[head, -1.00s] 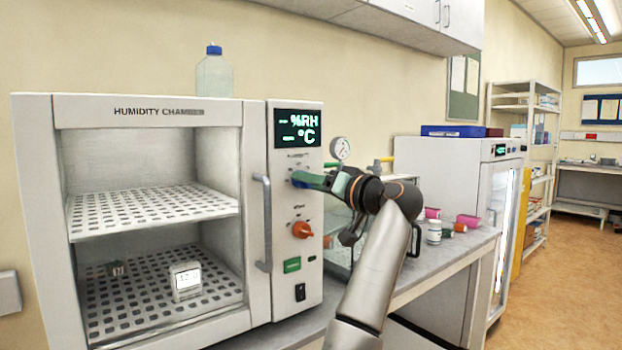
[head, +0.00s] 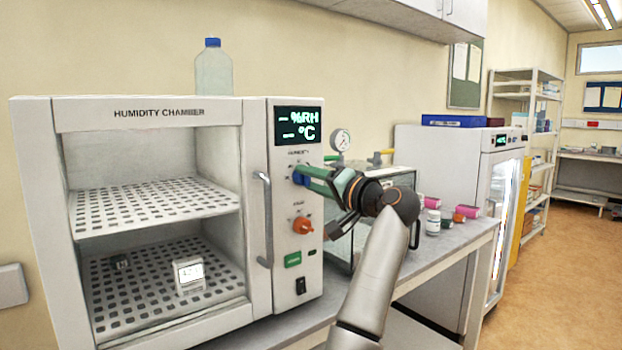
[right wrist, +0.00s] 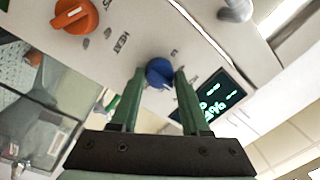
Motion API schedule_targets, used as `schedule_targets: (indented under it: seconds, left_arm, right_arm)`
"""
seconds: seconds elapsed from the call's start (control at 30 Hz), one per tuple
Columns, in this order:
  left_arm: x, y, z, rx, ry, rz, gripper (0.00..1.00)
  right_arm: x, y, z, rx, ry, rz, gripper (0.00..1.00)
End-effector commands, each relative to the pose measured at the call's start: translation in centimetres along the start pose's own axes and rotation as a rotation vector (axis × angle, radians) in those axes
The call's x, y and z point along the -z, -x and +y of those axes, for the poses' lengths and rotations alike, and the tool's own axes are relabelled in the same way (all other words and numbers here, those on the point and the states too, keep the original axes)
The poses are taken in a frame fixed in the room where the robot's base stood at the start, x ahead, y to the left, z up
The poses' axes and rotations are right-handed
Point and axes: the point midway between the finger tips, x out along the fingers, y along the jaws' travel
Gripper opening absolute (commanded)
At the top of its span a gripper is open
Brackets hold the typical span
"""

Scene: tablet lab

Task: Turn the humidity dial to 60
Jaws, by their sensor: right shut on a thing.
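The humidity dial is a blue knob (head: 300,174) on the front panel of the humidity chamber (head: 262,215), below the display (head: 298,126), which shows dashes before %RH and °C. My right gripper (head: 307,174) reaches it from the right with green fingers. In the right wrist view the blue knob (right wrist: 159,72) sits between the tips of the right gripper (right wrist: 155,80), which is shut on it. The fingers hide part of the dial's scale. My left gripper is not in view.
A vertical door handle (head: 264,220) stands out left of the panel. A glass case (head: 395,180) is behind my right arm.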

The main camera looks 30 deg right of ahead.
Motion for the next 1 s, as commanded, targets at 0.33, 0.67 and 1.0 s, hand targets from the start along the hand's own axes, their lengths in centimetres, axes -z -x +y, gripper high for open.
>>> schedule_targets:
  seconds: [0.33, 0.67, 1.0]
  left_arm:
    - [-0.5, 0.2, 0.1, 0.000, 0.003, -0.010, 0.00]
    - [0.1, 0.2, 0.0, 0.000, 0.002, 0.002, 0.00]
    - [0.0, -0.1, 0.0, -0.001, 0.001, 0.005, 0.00]
  right_arm:
    - [-0.1, 0.0, 0.1, -0.001, 0.000, -0.001, 0.55]
    - [0.0, 0.0, 0.0, 0.000, 0.001, -0.001, 0.75]
    - [0.0, 2.2, 0.2, 0.000, 0.002, 0.003, 0.75]
